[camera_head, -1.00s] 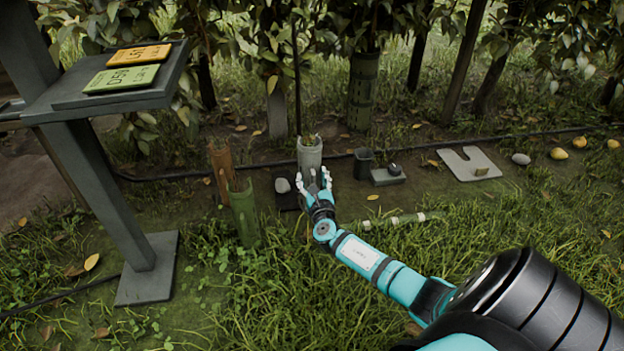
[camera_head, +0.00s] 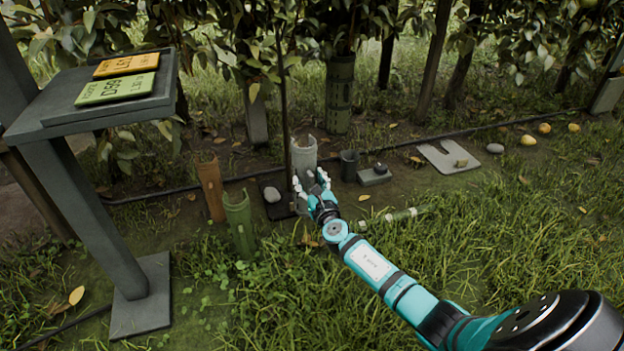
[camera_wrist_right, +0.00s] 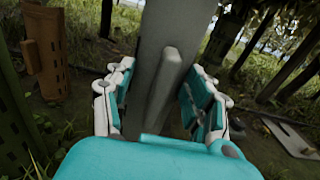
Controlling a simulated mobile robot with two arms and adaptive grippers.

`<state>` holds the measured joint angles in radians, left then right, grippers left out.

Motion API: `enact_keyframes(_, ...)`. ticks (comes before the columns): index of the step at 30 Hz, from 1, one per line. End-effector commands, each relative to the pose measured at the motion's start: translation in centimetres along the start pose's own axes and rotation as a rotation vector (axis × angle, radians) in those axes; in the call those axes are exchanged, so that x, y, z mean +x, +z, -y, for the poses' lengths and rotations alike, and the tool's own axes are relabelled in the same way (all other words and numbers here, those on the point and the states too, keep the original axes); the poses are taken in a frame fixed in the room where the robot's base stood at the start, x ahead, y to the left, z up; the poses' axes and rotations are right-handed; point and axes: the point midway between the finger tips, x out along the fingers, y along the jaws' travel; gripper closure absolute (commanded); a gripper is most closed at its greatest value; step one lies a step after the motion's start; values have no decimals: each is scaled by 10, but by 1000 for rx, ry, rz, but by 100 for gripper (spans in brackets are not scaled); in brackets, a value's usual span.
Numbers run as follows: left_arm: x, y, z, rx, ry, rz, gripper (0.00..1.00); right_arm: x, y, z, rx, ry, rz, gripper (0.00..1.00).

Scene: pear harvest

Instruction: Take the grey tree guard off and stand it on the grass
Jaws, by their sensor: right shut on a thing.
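The grey tree guard (camera_head: 304,158) is a light grey tube with a notched top, close to upright in the head view. My right gripper (camera_head: 314,184) is shut on its near side. In the right wrist view the guard (camera_wrist_right: 180,25) rises between the fingers of my right gripper (camera_wrist_right: 160,103), with a grey upright bar in front. A thin dark trunk (camera_head: 284,105) runs down along the guard's left edge in the head view; I cannot tell whether the guard still surrounds it. The guard's foot is hidden behind my gripper. My left gripper is not in view.
A brown guard (camera_head: 211,188) and a green guard (camera_head: 240,225) stand to the left. A dark plate with a stone (camera_head: 272,194) lies close by. A dark cup (camera_head: 349,165) and a grey block (camera_head: 374,176) are right. A stand (camera_head: 145,290) is left; open grass lies in front.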

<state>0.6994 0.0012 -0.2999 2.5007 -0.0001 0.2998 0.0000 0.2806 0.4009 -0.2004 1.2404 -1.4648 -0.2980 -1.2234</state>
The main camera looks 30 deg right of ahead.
Motion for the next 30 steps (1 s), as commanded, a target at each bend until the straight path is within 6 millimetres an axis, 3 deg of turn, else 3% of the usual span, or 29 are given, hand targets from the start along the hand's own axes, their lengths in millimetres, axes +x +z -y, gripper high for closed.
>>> enact_keyframes(30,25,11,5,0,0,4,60,-72,1,0,1,-2,0,81)
